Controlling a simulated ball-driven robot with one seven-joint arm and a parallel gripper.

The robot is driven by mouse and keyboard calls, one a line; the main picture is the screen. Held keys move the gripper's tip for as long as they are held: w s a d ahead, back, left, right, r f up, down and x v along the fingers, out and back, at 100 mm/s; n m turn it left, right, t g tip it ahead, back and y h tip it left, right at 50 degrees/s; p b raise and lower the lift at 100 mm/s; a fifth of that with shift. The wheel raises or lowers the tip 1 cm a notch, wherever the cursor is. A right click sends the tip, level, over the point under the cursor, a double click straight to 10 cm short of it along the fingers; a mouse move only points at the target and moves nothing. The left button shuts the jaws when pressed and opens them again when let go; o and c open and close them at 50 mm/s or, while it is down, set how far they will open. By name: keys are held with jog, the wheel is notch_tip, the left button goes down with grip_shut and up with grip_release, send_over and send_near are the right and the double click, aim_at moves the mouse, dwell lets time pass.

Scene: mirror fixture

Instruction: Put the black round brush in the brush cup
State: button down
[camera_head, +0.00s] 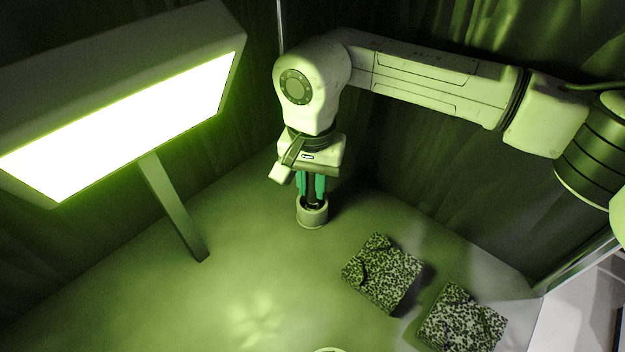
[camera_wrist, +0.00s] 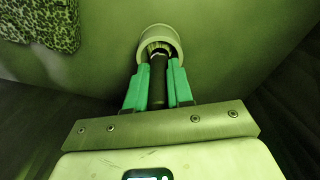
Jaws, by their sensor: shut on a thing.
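The black round brush (camera_wrist: 158,85) is upright between the teal fingers of my gripper (camera_wrist: 158,68), which is shut on it. In the head view my gripper (camera_head: 311,194) points down at the brush cup (camera_head: 312,217), a small pale round cup standing on the table. The cup (camera_wrist: 172,36) also shows in the wrist view, straight beyond the fingertips. The brush's lower end lines up with the cup's mouth and seems to reach into it; how deep is hidden. The fingertips are close to the cup's rim.
A bright lamp panel (camera_head: 130,120) on a slanted post (camera_head: 175,210) stands at the left. Two black-and-pale patterned pouches (camera_head: 382,273) (camera_head: 462,320) lie at the right front. Dark curtains hang behind. The table (camera_head: 215,285) between post and pouches is clear.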

jog(key=shift+f, duration=0.1)
jog(key=c, duration=1)
grip_release()
notch_tip(320, 180, up, 12)
jog(key=shift+s+r+b, duration=0.15)
jog(key=shift+b, duration=0.5)
